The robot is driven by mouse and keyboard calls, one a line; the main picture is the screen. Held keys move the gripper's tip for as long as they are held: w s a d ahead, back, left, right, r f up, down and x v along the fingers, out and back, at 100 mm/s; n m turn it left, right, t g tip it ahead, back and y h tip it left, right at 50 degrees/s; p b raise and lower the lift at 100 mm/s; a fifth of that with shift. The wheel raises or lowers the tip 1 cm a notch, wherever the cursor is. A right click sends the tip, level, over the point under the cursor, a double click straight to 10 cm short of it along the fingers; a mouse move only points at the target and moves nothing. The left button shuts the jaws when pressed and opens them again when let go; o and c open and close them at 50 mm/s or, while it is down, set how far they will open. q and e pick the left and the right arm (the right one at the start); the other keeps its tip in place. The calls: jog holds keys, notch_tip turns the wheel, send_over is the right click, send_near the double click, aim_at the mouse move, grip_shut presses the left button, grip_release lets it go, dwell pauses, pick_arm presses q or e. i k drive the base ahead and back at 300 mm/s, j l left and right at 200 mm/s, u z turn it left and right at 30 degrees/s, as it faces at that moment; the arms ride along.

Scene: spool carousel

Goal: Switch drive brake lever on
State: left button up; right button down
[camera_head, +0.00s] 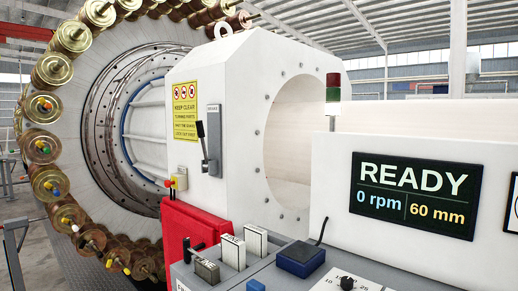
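The brake lever (201,130) is on the white machine housing, left of centre. It has a black grip at its top end and a thin arm running down to a pivot near the bottom of a grey plate (214,125) marked BRAKE. The grip points up and leans slightly left of the plate. Neither of my grippers shows in the head view, and nothing touches the lever.
The large ring with brass spools (42,145) stands at the left. A red box (195,225) is below the lever. A grey control panel (250,275) with levers and a knob fills the front. The display (416,195) reads READY, 0 rpm, 60 mm.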

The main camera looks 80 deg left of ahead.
aim_at(199, 124)
jog(key=u, duration=2.9)
